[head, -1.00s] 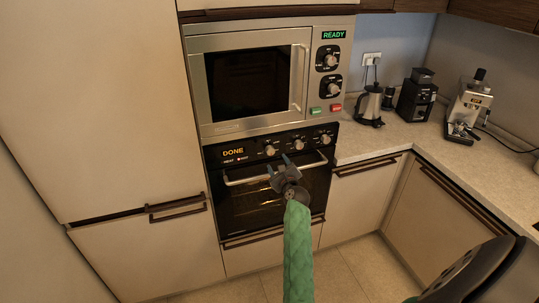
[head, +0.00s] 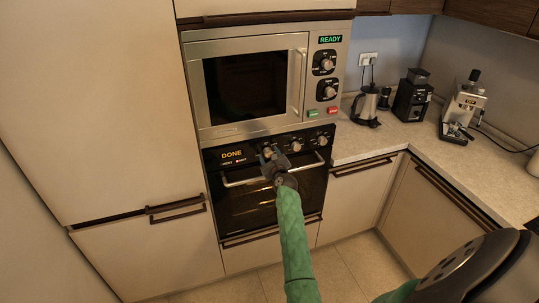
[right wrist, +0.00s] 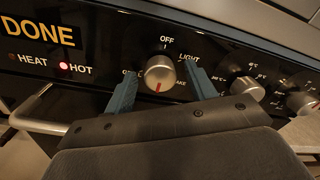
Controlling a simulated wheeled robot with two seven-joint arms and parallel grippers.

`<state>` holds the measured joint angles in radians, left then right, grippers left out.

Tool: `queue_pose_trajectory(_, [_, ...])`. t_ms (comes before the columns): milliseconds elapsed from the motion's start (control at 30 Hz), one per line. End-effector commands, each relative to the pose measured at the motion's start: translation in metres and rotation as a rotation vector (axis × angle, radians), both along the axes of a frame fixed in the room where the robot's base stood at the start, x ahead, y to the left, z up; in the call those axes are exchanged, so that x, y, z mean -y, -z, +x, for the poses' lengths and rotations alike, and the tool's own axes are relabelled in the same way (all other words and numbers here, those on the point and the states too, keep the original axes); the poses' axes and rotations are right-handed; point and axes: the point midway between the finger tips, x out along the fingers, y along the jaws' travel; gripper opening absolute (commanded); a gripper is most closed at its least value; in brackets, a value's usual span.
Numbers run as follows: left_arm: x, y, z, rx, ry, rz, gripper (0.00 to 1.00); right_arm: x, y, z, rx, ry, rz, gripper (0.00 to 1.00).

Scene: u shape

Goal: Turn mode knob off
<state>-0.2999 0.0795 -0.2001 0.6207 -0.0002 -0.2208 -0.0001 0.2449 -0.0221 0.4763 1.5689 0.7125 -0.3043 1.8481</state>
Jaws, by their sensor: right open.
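The mode knob (right wrist: 160,74) is a silver dial on the black oven panel, with labels OFF above it and LIGHT at its upper right. Its red mark points down, away from OFF. My right gripper (right wrist: 162,90) is open, with one blue-grey finger on each side of this knob. I cannot tell whether the fingers touch it. In the head view my right gripper (head: 269,152) is at the oven panel and covers most of the knob. The oven display (head: 232,154) reads DONE, and the HOT light (right wrist: 64,66) glows red. My left gripper is not in view.
Two more oven knobs (right wrist: 247,88) (right wrist: 302,103) sit to the right. The oven handle (head: 240,182) runs below the panel. A microwave (head: 247,86) showing READY is above. A kettle (head: 367,106), grinder and espresso machine (head: 462,107) stand on the right counter.

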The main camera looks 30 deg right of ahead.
Motion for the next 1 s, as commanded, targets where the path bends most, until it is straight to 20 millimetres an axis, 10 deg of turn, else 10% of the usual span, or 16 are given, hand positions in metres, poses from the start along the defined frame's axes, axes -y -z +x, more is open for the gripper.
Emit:
queue_pose_trajectory(200, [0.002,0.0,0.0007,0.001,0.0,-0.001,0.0,0.0,0.0001,0.0003,0.0,0.0,0.0,0.56])
queue_pose_trajectory(467, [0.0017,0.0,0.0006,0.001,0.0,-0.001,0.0,0.0,0.0001,0.0002,0.0,0.0,0.0,0.11])
queue_pose_trajectory(1000, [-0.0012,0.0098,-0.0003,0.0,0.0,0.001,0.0,0.0,0.0028,-0.0001,-0.04,0.0,-0.164,0.11])
